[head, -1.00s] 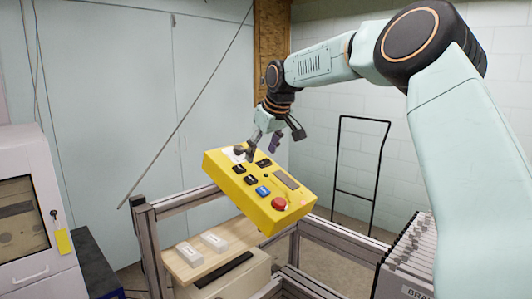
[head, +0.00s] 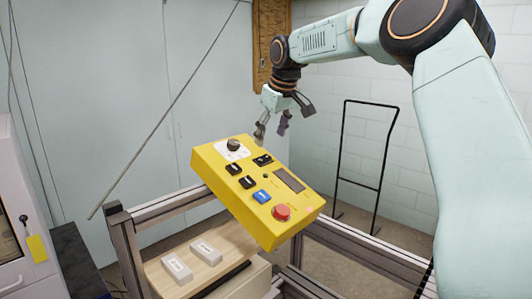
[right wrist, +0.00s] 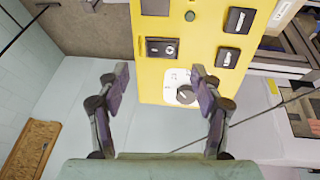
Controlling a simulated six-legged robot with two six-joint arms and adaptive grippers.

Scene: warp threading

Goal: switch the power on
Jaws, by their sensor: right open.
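A yellow control box (head: 225,180) is mounted tilted on a metal frame in the head view. A black rotary knob (head: 233,145) on a white plate sits at its far left corner. Black switches, a blue button (head: 261,196), a dark display and a red button (head: 281,212) are on its face. My right gripper (head: 272,133) is open and empty just above the box's far edge, right of the knob. In the right wrist view the knob (right wrist: 186,94) lies between my open fingers (right wrist: 158,85), beyond their tips. My left gripper is not in view.
A wooden shelf (head: 226,243) with two white blocks (head: 176,267) is below the box. Metal frame rails (head: 345,240) run beneath and beside it. A black wire stand (head: 368,145) is at the back right. A white machine with a yellow tag (head: 37,248) is at the left.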

